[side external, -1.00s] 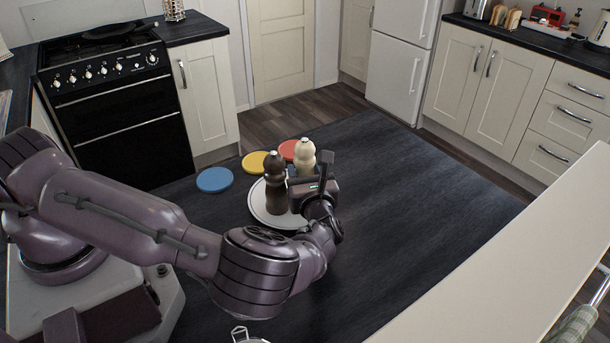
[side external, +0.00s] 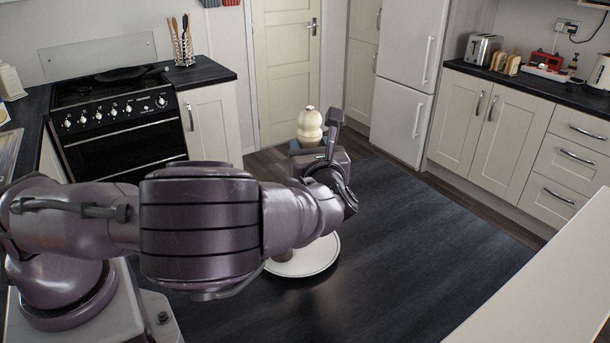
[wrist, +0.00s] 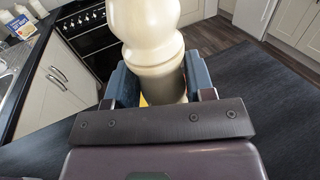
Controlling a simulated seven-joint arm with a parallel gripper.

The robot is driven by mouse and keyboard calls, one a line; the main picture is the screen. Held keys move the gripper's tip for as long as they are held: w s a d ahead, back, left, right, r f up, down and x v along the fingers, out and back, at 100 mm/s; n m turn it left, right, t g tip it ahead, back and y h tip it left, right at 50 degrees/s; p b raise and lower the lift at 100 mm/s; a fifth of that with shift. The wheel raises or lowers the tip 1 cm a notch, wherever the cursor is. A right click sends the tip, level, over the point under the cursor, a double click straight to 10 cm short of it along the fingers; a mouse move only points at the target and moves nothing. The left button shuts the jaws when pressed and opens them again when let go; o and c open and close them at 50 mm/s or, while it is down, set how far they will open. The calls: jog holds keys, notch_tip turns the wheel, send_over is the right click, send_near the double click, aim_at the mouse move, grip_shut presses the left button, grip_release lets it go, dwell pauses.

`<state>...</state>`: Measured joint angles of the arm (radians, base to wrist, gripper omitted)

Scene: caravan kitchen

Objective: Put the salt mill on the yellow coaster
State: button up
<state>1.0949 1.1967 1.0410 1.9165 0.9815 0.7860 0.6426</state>
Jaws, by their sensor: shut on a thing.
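The cream salt mill (side external: 310,125) is upright in my gripper (side external: 311,153), which is shut on its lower part and holds it high above the worktop. In the wrist view the mill (wrist: 152,35) stands between the two blue-grey fingers of my gripper (wrist: 158,88). A small patch of yellow (wrist: 143,101) shows below it between the fingers; I cannot tell for sure that it is the yellow coaster. In the side view my arm hides the coasters.
The white plate (side external: 312,262) shows partly below my arm, with a bit of the dark brown mill (side external: 283,257) on it, mostly hidden. The dark worktop (side external: 430,255) is clear to the right. The cooker (side external: 120,125) stands at the back left.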

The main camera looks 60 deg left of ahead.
jog(key=a, duration=0.1)
jog(key=a+g, duration=0.1)
jog(key=a+n, duration=0.1)
jog(key=shift+s+a+r+g+y, duration=0.1)
jog(key=shift+s+a+g+y, duration=0.2)
jog(key=a+f+n+g, duration=0.4)
jog(key=a+f+g, duration=0.3)
jog(key=a, duration=0.7)
jog(key=shift+m+t+y, duration=0.3)
jog(key=shift+t+y, duration=0.1)
jog(key=shift+t, duration=0.5)
jog(key=f, duration=0.3)
jog(key=w+f, duration=0.1)
jog(key=f, duration=0.2)
jog(key=d+f, duration=0.1)
jog(key=f, duration=0.3)
jog(key=shift+w, duration=0.15)
jog(key=shift+f, duration=0.1)
jog(key=o, duration=1)
